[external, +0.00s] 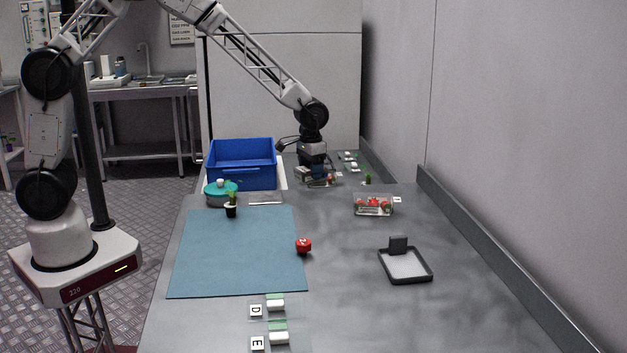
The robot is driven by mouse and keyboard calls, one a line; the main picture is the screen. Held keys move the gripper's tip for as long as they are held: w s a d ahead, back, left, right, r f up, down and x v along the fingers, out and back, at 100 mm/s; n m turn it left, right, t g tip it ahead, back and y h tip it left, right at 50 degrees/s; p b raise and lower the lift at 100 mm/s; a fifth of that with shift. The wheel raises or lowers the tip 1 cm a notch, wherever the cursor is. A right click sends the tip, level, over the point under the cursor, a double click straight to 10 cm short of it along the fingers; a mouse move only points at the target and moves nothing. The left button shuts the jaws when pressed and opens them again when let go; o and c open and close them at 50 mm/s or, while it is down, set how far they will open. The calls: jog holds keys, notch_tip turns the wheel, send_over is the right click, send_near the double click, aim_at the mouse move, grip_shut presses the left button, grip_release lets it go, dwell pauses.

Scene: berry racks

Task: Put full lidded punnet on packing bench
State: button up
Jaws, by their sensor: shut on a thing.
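My gripper (316,177) points down at the far end of the bench, just right of the blue crate. It is shut on a small clear punnet (328,182) with some red in it; the gripper hides part of it, and I cannot tell whether it has a lid or touches the bench. A second clear punnet (373,206) with red berries stands nearer on the grey bench (350,310), apart from the gripper. Its lid cannot be made out clearly. A white label lies at its right.
A teal mat (235,258), a red object (303,245) and a black-rimmed tray (405,278) lie nearer. Labelled D and E items lie in front. The wall bounds the right.

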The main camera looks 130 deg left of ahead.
aim_at(311, 183)
jog(key=shift+f, duration=0.6)
jog(key=shift+f, duration=1.85)
jog(key=shift+f, duration=0.1)
jog(key=o, duration=0.7)
jog(key=shift+f, duration=0.1)
notch_tip(311, 183, up, 12)
jog(key=shift+r, duration=0.2)
